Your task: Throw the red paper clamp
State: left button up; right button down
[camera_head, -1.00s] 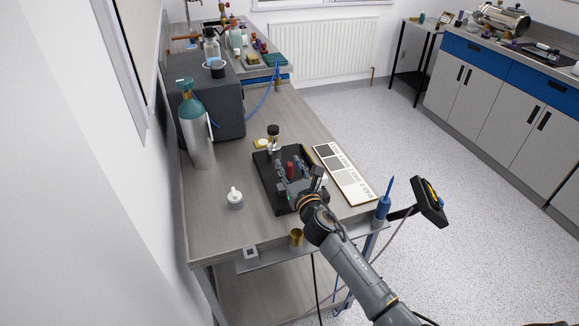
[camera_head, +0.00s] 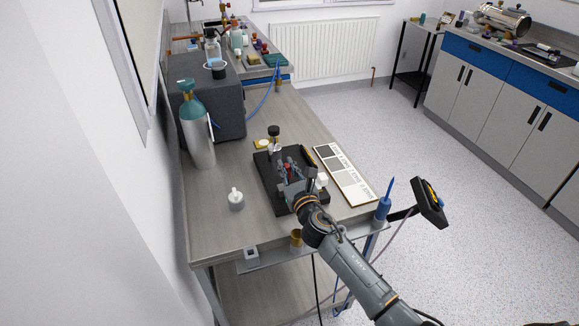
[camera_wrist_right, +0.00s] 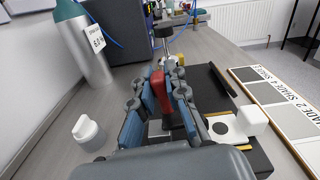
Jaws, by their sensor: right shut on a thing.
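The red paper clamp (camera_wrist_right: 161,88) shows in the right wrist view as an upright red lever above a small metal base. It also shows as a small red spot in the head view (camera_head: 289,168), on the black tray (camera_head: 265,172) on the bench. My right gripper (camera_wrist_right: 160,90) is shut on the red lever, with its blue-padded fingers on either side. In the head view my right gripper (camera_head: 287,168) reaches over the tray from the lower right. The fingers hide part of the lever and its base. My left gripper is not in view.
A white knobbed object (camera_head: 236,199) stands left of the tray. A shade chart (camera_head: 345,172) lies to its right, and a small white block (camera_head: 322,179) is close to my gripper. A gas cylinder (camera_head: 198,135) and a dark box (camera_head: 222,105) stand farther back.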

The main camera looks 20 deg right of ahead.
jog(key=a+n+p, duration=0.1)
jog(key=a+n, duration=0.1)
jog(key=n, duration=0.1)
jog(key=n+p, duration=0.1)
jog(key=a+n+p, duration=0.1)
jog(key=n, duration=0.1)
jog(key=shift+a+f, duration=0.25)
jog(key=shift+a, duration=0.05)
jog(key=n, duration=0.1)
jog(key=a+f+n+p, duration=0.1)
jog(key=n, duration=0.1)
jog(key=shift+s+a, duration=0.1)
jog(key=shift+a, duration=0.15)
jog(key=shift+a+f+n+p, duration=0.35)
jog(key=shift+f+n, duration=0.1)
jog(key=shift+n, duration=0.35)
jog(key=c, duration=1.3)
grip_release()
jog(key=shift+s, duration=0.1)
jog(key=s, duration=1.2)
jog(key=shift+d, duration=0.2)
